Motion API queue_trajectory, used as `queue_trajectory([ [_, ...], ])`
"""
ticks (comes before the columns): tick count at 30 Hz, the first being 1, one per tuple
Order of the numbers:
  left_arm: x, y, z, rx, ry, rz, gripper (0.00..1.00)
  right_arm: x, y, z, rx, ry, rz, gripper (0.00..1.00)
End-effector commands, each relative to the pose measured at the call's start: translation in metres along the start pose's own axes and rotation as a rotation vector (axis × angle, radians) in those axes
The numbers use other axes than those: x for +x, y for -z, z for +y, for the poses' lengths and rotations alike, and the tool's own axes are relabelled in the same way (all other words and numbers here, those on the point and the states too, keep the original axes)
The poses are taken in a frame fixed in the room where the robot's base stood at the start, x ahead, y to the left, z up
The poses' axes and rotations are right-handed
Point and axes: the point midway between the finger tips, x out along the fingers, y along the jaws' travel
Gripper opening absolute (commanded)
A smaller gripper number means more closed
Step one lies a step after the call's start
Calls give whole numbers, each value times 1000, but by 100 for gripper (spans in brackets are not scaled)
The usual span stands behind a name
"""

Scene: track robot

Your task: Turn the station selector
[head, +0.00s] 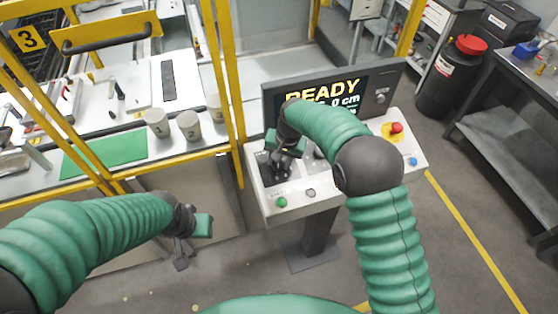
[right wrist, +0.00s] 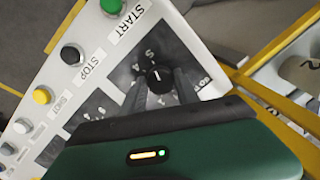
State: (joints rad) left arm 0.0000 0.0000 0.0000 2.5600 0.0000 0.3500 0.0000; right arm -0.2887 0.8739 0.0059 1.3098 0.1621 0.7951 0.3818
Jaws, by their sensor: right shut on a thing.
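The station selector is a black round knob (right wrist: 155,75) with a white pointer mark, on a dark plate with printed positions around it, in the right wrist view. The two fingers of my right gripper (right wrist: 158,90) are shut on the knob, one on each side. In the head view my right gripper (head: 282,163) is at the left part of the white console (head: 330,203), and it hides the knob there. My left gripper (head: 181,254) hangs low over the floor, left of the console and away from it. Its jaws are too small to judge.
A screen (head: 338,92) reading READY stands behind the console. The console carries a green START button (head: 281,202), a STOP button (head: 310,192) and a red emergency button (head: 396,128). Yellow frame posts (head: 228,90) and a bench with cups (head: 188,126) stand on the left.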

Motion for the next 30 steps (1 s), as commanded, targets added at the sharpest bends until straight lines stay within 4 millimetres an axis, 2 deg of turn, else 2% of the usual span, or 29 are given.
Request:
queue_trajectory([
  [15,0,0,0,0,0,0,36,0,1,-1,18,5,4,0],
  [16,0,0,0,0,0,0,36,0,1,-1,18,5,4,41],
  [20,0,0,0,0,0,0,36,0,0,0,18,4,3,58],
  [30,1,0,0,0,0,0,36,-3,0,0,18,4,4,59],
])
